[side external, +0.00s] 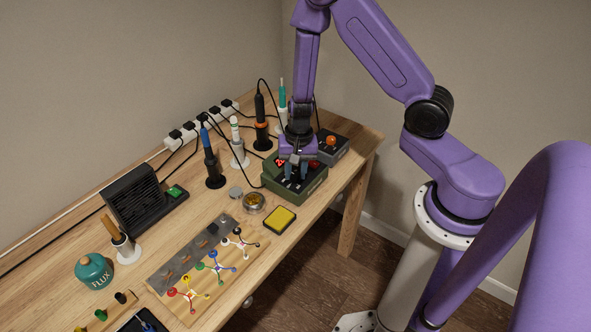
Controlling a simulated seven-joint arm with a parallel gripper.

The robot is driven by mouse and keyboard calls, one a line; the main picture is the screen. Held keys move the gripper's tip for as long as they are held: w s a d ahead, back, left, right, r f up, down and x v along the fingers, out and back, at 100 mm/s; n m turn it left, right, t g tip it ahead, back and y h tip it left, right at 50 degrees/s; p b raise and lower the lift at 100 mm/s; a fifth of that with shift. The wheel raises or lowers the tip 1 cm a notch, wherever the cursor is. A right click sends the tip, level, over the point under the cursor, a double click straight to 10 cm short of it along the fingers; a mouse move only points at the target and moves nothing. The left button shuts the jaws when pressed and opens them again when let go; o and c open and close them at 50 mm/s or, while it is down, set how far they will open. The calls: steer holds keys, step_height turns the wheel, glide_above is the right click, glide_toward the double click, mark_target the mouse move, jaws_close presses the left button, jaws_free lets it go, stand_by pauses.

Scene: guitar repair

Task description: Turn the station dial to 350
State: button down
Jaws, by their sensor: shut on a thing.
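The soldering station (314,186) is a dark green box near the right end of the bench, with red lit digits (281,162) on its top. My gripper (294,171) points down over the station's front control panel. It is shut on what seems to be the station dial, which the fingers mostly hide. The number shown on the display and the dial's pointer are too small to read.
A grey box with an orange knob (331,140) stands right behind the station. Several irons in stands, such as the orange-ringed one (261,122), are at the back. A yellow sponge (280,220) and a brass-wool tin (253,202) lie just left. The bench's front edge is close.

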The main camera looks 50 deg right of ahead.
steer(key=c, duration=0.8)
jaws_free()
